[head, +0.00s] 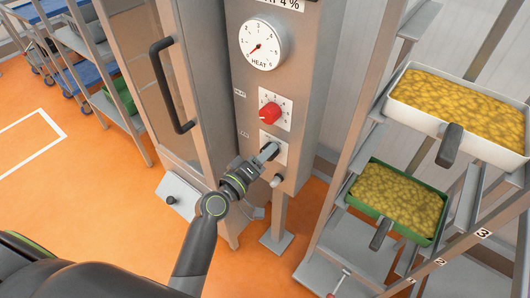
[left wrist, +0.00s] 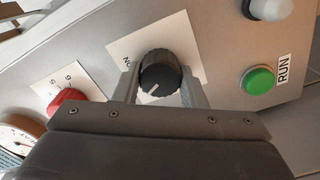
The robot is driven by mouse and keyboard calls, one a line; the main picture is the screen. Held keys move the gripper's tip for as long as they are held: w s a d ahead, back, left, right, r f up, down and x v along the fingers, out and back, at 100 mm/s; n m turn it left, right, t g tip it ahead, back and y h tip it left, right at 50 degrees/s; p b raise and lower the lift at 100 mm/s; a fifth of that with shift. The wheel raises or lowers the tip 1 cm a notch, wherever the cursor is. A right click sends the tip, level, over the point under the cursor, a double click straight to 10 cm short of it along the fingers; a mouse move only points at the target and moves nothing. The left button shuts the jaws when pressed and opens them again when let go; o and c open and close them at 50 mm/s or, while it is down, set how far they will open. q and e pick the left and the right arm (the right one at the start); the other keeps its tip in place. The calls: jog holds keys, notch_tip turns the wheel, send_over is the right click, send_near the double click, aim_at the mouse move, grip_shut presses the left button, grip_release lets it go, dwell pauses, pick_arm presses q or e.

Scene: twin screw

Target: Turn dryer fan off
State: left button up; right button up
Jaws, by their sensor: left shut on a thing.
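The dryer's control panel (head: 238,75) stands upright in the middle of the head view. A round black knob (left wrist: 160,70) with a white pointer mark sits on a white plate (left wrist: 118,52) in the left wrist view. The plate carries an upside-down "ON". The mark points to the lower left in that view. My left gripper (head: 266,154) reaches the plate below the red knob; its fingers (left wrist: 160,84) are shut on the black knob, one on each side. The gripper hides the knob in the head view. My right gripper is not in view.
Above are a red knob (head: 270,112) and a HEAT dial (head: 262,43). A green RUN button (left wrist: 258,80) and a pale round knob or lamp (left wrist: 269,8) are close by. A door handle (head: 168,86) projects left. A rack with white (head: 405,108) and green (head: 352,194) trays stands right.

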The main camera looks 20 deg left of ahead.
pick_arm(q)
jog(key=shift+n, duration=0.3)
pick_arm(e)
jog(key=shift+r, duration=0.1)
pick_arm(q)
jog(key=o, duration=1)
jog(key=b+v, duration=0.4)
jog(key=v, duration=1.3)
jog(key=shift+s+a, duration=0.1)
jog(key=shift+s, duration=0.1)
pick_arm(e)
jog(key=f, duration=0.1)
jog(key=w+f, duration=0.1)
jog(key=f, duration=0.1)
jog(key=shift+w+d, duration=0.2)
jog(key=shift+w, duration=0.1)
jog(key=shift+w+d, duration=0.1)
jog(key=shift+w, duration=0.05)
